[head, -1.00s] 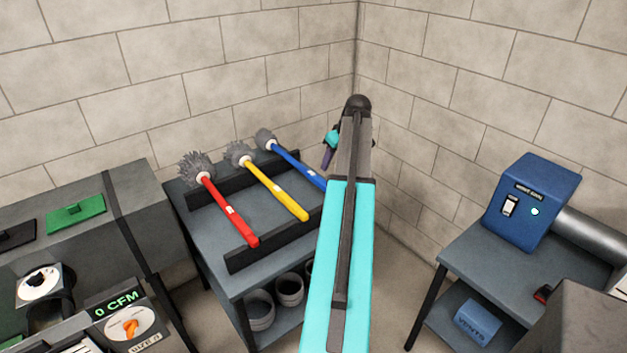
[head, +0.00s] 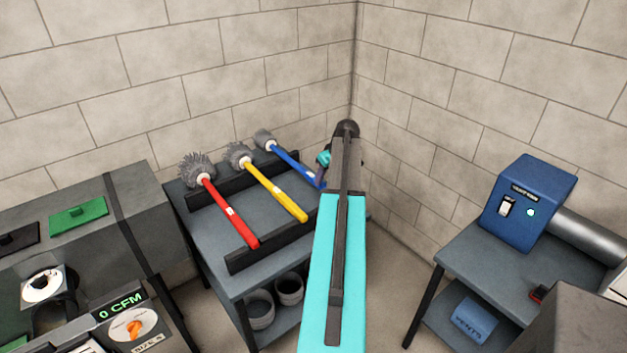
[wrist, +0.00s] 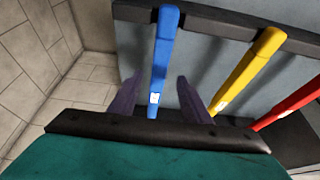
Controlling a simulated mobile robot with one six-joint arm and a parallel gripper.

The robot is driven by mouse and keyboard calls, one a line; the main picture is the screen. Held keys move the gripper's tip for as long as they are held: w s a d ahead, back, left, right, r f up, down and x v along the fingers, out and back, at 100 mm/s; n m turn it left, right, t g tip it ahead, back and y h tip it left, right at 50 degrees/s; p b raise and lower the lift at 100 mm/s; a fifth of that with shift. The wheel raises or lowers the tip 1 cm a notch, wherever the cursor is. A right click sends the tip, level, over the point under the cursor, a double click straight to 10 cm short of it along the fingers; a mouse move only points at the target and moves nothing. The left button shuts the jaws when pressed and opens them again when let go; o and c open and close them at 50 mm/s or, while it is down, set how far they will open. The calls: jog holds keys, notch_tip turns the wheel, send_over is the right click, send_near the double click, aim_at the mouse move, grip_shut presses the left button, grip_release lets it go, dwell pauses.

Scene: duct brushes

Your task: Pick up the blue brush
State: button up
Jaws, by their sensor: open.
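The blue brush (head: 290,163) lies on the black rests of the grey table, the farthest right of three brushes. Its grey bristle head points to the back left. Its handle end is partly hidden by my arm in the head view. In the wrist view the blue handle (wrist: 161,62) shows between the two purple fingers of my gripper (wrist: 156,95), which is open and empty. I cannot tell how far the fingers stand above the handle. The yellow brush (head: 275,190) and the red brush (head: 229,212) lie to its left.
The table (head: 215,217) has dark round containers (head: 289,289) on its lower shelf. The block wall (head: 220,90) corner is close behind my arm. A grey cabinet (head: 138,205) stands left. A blue box (head: 528,203) sits on another table at the right.

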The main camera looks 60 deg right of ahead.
aim_at(323, 184)
jog(key=shift+w+f, duration=0.1)
dwell(0.3)
jog(key=shift+p+x, duration=1.45)
jog(key=shift+x, duration=1.05)
jog(key=shift+d, duration=0.1)
jog(key=shift+c, duration=0.5)
grip_shut()
